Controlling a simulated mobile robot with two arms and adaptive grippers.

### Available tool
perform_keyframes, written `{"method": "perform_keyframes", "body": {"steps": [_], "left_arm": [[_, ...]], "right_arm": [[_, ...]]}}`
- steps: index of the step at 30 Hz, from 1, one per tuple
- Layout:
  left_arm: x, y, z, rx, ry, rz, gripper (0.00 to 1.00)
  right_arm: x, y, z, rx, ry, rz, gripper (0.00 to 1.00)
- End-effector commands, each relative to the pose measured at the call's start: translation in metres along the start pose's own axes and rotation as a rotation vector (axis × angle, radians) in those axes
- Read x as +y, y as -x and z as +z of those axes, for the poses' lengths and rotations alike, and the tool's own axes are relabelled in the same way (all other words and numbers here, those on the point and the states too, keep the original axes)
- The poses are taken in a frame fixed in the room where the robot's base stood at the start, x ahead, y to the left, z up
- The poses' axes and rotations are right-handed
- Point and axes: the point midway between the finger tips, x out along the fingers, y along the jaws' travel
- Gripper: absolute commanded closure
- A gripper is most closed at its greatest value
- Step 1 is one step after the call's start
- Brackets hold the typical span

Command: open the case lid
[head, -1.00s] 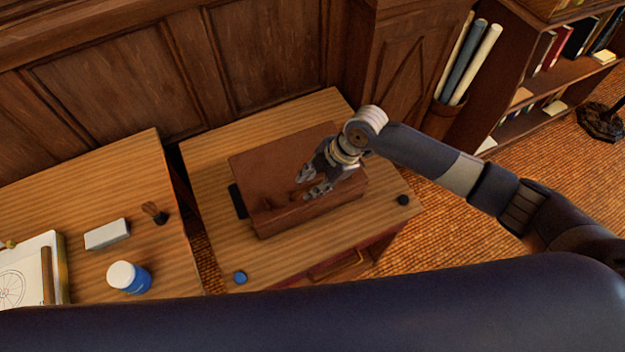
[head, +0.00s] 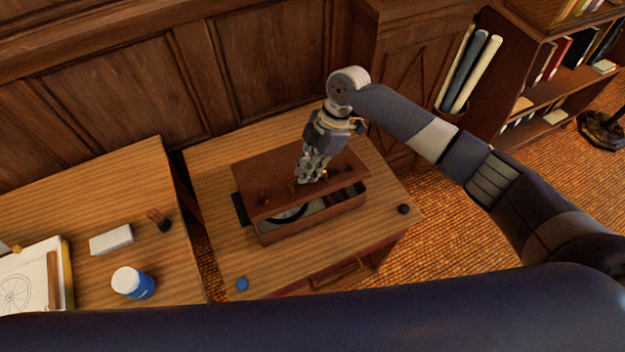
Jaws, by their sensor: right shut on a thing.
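The brown case (head: 310,227) stands on the right-hand wooden table. Its lid (head: 246,178) is partly open, with a gap along the front. Through the gap I see a pale interior with a dark curved item (head: 290,214) and a smaller dark item at the right; the rest of the inside is hidden under the lid. My right gripper (head: 308,180) points down at the lid's middle and is shut on the lid, at its handle, which the fingers mostly cover. My left gripper is out of view.
The left table holds a white block (head: 111,240), a brush (head: 158,219), a blue jar (head: 133,283) and a drawing board (head: 67,275). Wood panelling (head: 265,50) rises behind.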

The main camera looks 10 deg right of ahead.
Motion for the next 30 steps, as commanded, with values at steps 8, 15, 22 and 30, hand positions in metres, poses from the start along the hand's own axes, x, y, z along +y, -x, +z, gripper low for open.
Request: {"method": "perform_keyframes", "body": {"steps": [8,15,22,30], "left_arm": [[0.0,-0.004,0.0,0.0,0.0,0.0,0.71],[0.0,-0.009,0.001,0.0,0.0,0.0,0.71],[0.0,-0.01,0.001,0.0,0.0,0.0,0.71],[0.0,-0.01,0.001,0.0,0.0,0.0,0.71]], "right_arm": [[0.029,0.029,-0.013,0.002,0.003,0.012,1.0],[0.047,0.043,-0.018,0.002,0.002,0.013,1.0],[0.053,0.048,-0.02,0.001,0.003,0.011,1.0],[0.053,0.049,-0.02,0.001,0.003,0.011,1.0]]}}
